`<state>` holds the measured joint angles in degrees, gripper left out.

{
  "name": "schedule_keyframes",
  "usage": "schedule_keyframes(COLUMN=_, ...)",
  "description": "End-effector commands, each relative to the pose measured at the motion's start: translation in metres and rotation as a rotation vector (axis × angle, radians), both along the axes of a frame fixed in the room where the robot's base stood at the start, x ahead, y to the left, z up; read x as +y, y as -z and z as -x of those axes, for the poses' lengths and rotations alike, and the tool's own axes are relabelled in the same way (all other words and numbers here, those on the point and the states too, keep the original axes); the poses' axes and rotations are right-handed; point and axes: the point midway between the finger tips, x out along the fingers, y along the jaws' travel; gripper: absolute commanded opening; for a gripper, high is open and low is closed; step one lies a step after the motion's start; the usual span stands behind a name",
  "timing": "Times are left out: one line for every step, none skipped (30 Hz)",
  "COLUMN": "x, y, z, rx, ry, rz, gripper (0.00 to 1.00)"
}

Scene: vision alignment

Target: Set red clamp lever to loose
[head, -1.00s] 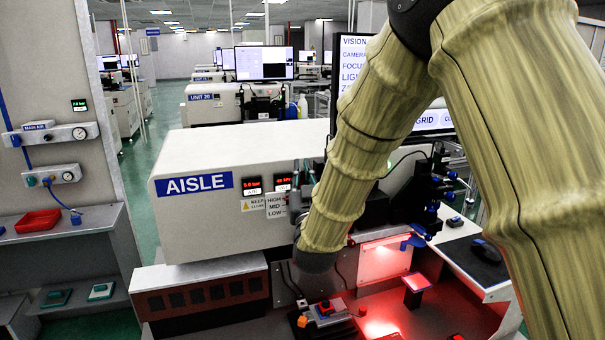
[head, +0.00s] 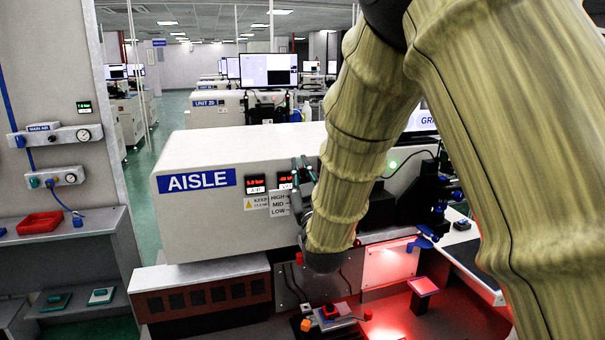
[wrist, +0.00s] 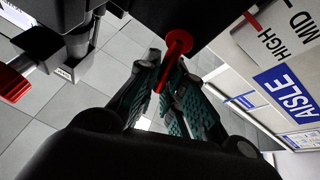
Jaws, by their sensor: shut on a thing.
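My gripper (wrist: 163,92) is shut on a red lever (wrist: 178,44). In the wrist view the lever's round end sticks out above the teal-padded fingers and its thin shaft runs down between them. In the head view my gripper (head: 303,172) is up against the front right part of the white AISLE machine (head: 240,150), beside the HIGH, MID, LOW label (head: 281,204). My own arm hides the lever there. The lever's exact setting cannot be told.
Another red part (wrist: 12,84) shows at the left of the wrist view. A small fixture with a red block (head: 330,311) sits on the red-lit bench below. A blue lever (head: 420,243) and a dark column stand to the right. A red tray (head: 40,222) lies on the left shelf.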

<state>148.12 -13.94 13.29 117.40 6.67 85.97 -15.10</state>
Motion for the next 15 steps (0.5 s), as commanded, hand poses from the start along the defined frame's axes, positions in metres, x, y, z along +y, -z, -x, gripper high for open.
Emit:
schedule_keyframes(x=-0.0003, y=-0.0002, z=-0.0001, rx=0.0, ry=0.001, rz=0.0, gripper=0.0)
schedule_keyframes(x=-0.0003, y=-0.0002, z=-0.0001, rx=0.0, ry=0.001, rz=0.0, gripper=0.0)
schedule_keyframes(x=-0.0003, y=-0.0002, z=-0.0001, rx=0.0, ry=0.001, rz=0.0, gripper=0.11)
schedule_keyframes(x=-0.0003, y=-0.0002, z=-0.0001, rx=0.0, ry=0.001, rz=0.0, gripper=0.17)
schedule_keyframes(x=-0.0003, y=-0.0002, z=-0.0001, rx=0.0, ry=0.001, rz=0.0, gripper=0.22)
schedule_keyframes(x=-0.0003, y=-0.0002, z=-0.0001, rx=0.0, ry=0.0, rz=-0.001, gripper=0.3)
schedule_keyframes(x=-0.0002, y=-0.0002, z=-0.0001, rx=0.0, ry=0.0, rz=-0.001, gripper=0.32)
schedule_keyframes(x=-0.0002, y=-0.0002, z=-0.0001, rx=0.0, ry=0.0, rz=-0.001, gripper=0.32)
schedule_keyframes(x=-0.0002, y=-0.0002, z=-0.0001, rx=0.0, ry=0.0, rz=-0.001, gripper=0.32)
schedule_keyframes(x=-0.0003, y=-0.0001, z=-0.0001, rx=0.0, ry=0.0, rz=-0.001, gripper=0.32)
schedule_keyframes(x=-0.0002, y=-0.0002, z=-0.0001, rx=0.0, ry=0.0, rz=-0.001, gripper=0.32)
schedule_keyframes(x=-0.0002, y=-0.0001, z=0.0, rx=0.0, ry=0.0, rz=-0.001, gripper=0.32)
schedule_keyframes(x=-0.0002, y=-0.0001, z=0.0, rx=0.0, ry=0.0, rz=-0.001, gripper=0.32)
schedule_keyframes(x=-0.0002, y=-0.0001, z=0.0, rx=0.0, ry=0.0, rz=-0.001, gripper=0.32)
schedule_keyframes(x=-0.0001, y=0.0, z=0.0001, rx=0.0, ry=0.0, rz=-0.001, gripper=0.32)
